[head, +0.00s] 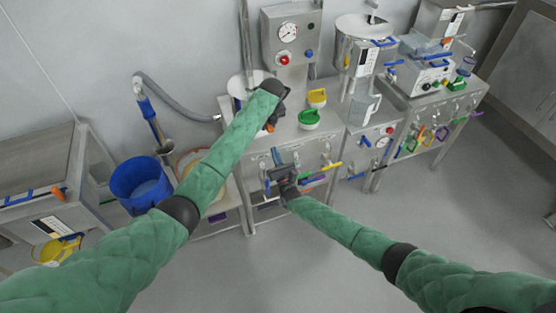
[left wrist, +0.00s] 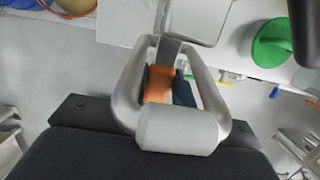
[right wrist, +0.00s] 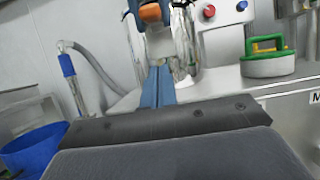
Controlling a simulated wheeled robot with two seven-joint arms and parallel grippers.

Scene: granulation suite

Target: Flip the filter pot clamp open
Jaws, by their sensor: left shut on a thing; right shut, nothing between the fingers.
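My left gripper (head: 270,123) is at the front of the bench, beside the round metal pot (head: 238,84). In the left wrist view, its dark fingers (left wrist: 168,86) are shut on an orange grip (left wrist: 158,88), apparently the clamp's handle. A grey metal loop (left wrist: 220,105) surrounds the fingers there. In the right wrist view, the orange grip (right wrist: 150,13) shows at the top between the left fingers. My right gripper (right wrist: 157,86) is shut and empty, below the left one and pointing toward the bench. The clamp's latch is mostly hidden by my left arm.
A gauge panel (head: 291,36) stands behind the bench. Green-topped (head: 310,119) and yellow-topped (head: 317,97) items sit right of my left gripper. A blue bucket (head: 139,183) stands on the left near a grey hose (head: 178,108). Floor in front is clear.

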